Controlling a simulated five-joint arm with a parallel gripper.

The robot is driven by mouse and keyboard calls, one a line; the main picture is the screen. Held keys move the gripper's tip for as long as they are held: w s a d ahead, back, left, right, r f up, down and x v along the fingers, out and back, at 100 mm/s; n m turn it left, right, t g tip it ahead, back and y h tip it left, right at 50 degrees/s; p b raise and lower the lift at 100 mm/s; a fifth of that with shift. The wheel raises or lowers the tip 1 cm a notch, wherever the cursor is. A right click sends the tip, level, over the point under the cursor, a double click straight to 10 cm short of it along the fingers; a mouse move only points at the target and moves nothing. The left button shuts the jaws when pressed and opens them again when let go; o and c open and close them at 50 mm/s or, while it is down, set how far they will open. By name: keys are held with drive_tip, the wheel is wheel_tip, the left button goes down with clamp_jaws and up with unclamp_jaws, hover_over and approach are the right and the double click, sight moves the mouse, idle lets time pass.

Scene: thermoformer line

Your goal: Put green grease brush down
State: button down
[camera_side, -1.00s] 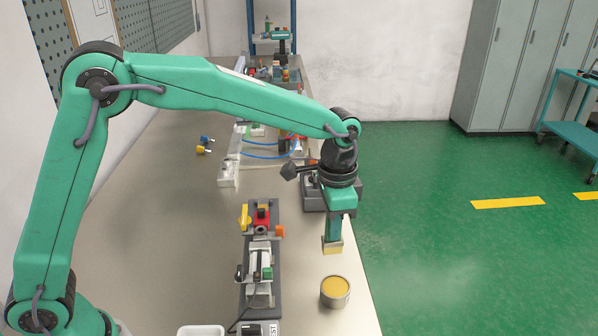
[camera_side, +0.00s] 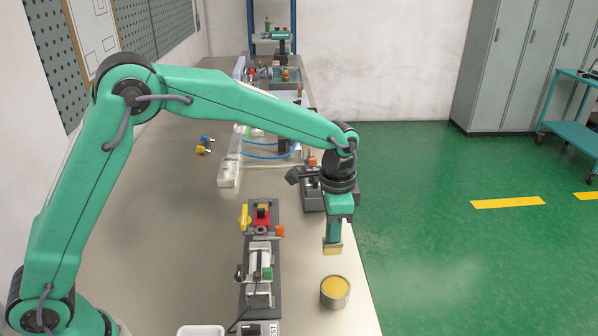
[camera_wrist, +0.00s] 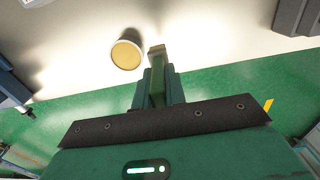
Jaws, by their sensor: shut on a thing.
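My gripper (camera_side: 335,226) is shut on the green grease brush (camera_side: 332,247), which hangs with its pale tan bristle end down near the bench's right edge. In the wrist view the green grease brush (camera_wrist: 157,76) sticks out from between the jaws, its tan end foremost. Most of its handle is hidden by the jaws. The brush end is above and behind an open tin of yellow grease (camera_side: 335,292), apart from it. The grease tin (camera_wrist: 126,54) also shows just left of the brush in the wrist view.
A grey fixture with a yellow lever and red block (camera_side: 262,215) stands left of the tin. A dark grey box (camera_side: 313,197) sits behind my gripper. A white tray (camera_side: 201,330) is at the front. The bench's left side is mostly bare. Beyond its right edge is green floor (camera_side: 430,240).

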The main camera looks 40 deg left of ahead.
drive_tip(key=w+a+f, duration=0.3)
drive_tip(key=w, duration=0.1)
drive_tip(key=shift+a, duration=0.4)
drive_tip(key=shift+f, duration=0.15)
drive_tip(key=shift+f, duration=1.95)
drive_tip(key=shift+f, duration=0.1)
drive_tip(key=c, duration=1.5)
unclamp_jaws()
drive_tip(key=shift+s, duration=0.1)
drive_tip(key=shift+o, duration=0.2)
wheel_tip(320, 180, up, 12)
